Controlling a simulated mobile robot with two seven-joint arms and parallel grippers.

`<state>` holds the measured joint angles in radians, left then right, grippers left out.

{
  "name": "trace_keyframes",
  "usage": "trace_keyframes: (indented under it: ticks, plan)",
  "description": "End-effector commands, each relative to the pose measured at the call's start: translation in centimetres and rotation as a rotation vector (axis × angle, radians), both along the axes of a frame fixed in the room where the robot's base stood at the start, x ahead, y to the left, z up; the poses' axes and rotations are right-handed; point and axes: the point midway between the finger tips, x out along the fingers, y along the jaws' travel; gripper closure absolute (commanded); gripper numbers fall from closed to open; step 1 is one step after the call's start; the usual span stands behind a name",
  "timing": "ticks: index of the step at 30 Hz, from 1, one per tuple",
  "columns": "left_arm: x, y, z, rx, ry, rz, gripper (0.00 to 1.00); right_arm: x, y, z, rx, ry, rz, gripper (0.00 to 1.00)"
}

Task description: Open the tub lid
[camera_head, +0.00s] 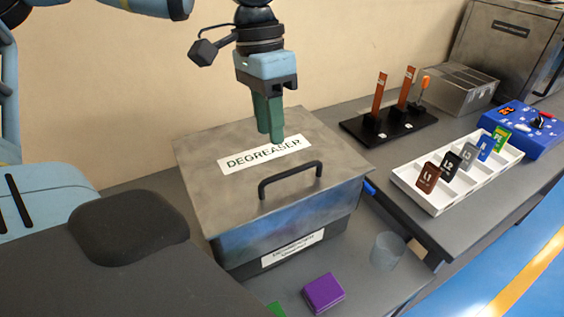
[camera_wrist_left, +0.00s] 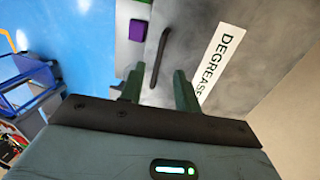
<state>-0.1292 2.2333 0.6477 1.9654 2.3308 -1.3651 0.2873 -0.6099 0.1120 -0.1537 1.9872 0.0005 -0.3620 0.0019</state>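The tub (camera_head: 290,228) is a metal box labelled DEGREASER, standing on the bench. Its grey lid (camera_head: 215,150) lies flat and shut on top. A black bar handle (camera_head: 290,178) rises near the lid's front edge; it also shows in the left wrist view (camera_wrist_left: 160,55). My left gripper (camera_head: 270,137) points down over the lid, behind the handle, and overlaps the label's end in the head view. In the left wrist view its green fingers (camera_wrist_left: 157,80) are apart with nothing between them, and the handle appears beyond them. My right gripper is in neither view.
A purple block (camera_head: 323,292) and a clear cup (camera_head: 387,251) are in front of the tub. To the right are a white tray (camera_head: 432,208) of labelled pieces, a black stand (camera_head: 390,128) with copper bars, and a blue control box (camera_head: 530,132).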

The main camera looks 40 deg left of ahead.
Motion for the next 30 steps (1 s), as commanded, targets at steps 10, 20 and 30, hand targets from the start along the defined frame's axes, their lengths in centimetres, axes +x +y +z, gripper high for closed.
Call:
trace_keyframes:
  ticks: [10,20,30]
  plan:
    - [-0.3,-0.4,-2.7,-0.001,0.002,-0.003,0.68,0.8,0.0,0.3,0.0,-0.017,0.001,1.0]
    - [-0.5,-1.2,-6.9,-0.001,0.001,-0.002,0.68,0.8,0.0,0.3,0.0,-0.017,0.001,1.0]
    - [-0.6,-1.3,-7.7,-0.001,-0.003,-0.001,0.68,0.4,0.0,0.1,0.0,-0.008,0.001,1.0]
